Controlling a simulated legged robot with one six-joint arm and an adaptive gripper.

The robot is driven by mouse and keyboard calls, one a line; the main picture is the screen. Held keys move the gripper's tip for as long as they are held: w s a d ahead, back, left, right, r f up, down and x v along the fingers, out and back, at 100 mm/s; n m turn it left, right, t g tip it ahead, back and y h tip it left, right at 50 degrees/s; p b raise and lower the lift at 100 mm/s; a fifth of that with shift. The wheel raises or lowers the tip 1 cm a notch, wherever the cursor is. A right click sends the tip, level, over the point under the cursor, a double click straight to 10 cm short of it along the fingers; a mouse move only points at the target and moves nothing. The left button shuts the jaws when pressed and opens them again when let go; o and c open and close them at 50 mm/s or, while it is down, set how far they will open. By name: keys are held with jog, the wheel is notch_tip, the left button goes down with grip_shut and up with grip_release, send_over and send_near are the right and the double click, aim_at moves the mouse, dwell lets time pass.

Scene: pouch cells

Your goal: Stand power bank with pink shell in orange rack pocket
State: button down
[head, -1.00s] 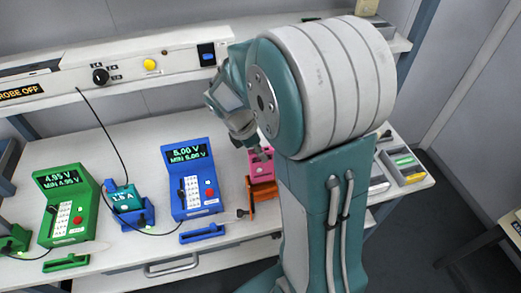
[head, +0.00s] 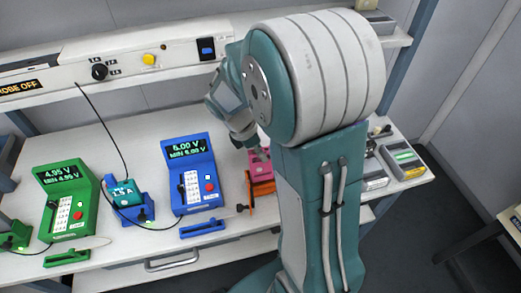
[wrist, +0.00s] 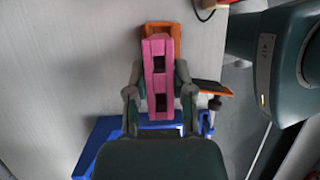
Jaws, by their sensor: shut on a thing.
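The power bank with the pink shell (head: 256,159) stands up at the orange rack (head: 263,189), its pink top showing above the orange part. In the wrist view the pink power bank (wrist: 158,48) is between my gripper's two fingers (wrist: 160,90), which close on its sides; two dark openings show on its near face. The orange rack (wrist: 177,40) shows behind and beside it. I cannot tell how deep the power bank sits in the pocket. My gripper (head: 258,152) is partly hidden by my arm in the head view.
A blue meter (head: 192,172) stands left of the rack, with a blue bar (head: 203,228) before it. A teal unit (head: 124,193) and a green meter (head: 64,195) stand further left. Grey trays (head: 402,160) lie right of my arm. A shelf strip (head: 120,67) runs behind.

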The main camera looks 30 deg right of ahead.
jog(key=shift+s+f, duration=0.1)
jog(key=shift+f, duration=0.6)
jog(key=shift+c, duration=2)
grip_release()
jog(key=shift+r, duration=0.1)
jog(key=v, duration=1.1)
jog(key=shift+a+r, duration=0.25)
jog(key=shift+r, duration=0.05)
jog(key=s+a+r+m+t+y, duration=0.2)
jog(key=s+a+r+m+t, duration=0.1)
jog(key=s+m, duration=0.4)
jog(key=s+a+r+m+t+y, duration=0.2)
jog(key=s+a+r+m+t, duration=0.1)
jog(key=s+m+t, duration=0.2)
jog(key=s+m, duration=0.2)
jog(key=m, duration=0.1)
jog(key=shift+a+r, duration=0.25)
jog(key=shift+r, duration=0.05)
